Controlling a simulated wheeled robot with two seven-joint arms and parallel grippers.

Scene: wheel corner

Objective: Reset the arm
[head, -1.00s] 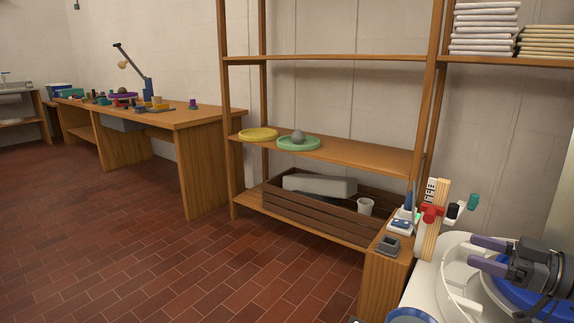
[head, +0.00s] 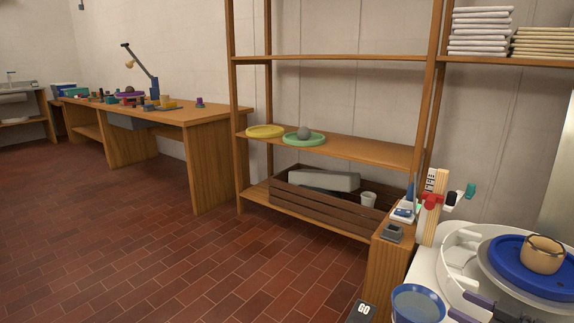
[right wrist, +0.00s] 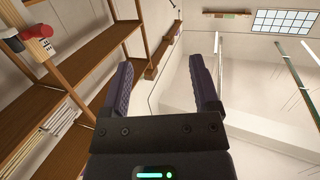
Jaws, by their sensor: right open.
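My right gripper (head: 464,306) shows at the bottom right of the head view, with its purple fingers low beside the white wheel-shaped basin (head: 452,268). In the right wrist view the right gripper (right wrist: 161,72) is open, with its two dark fingers well apart and nothing between them. It faces upward toward the wall and ceiling. Most of the right arm is outside the head view. My left gripper is in neither view.
A shelf (head: 375,150) holds a yellow plate (head: 265,131) and a green plate (head: 291,139).

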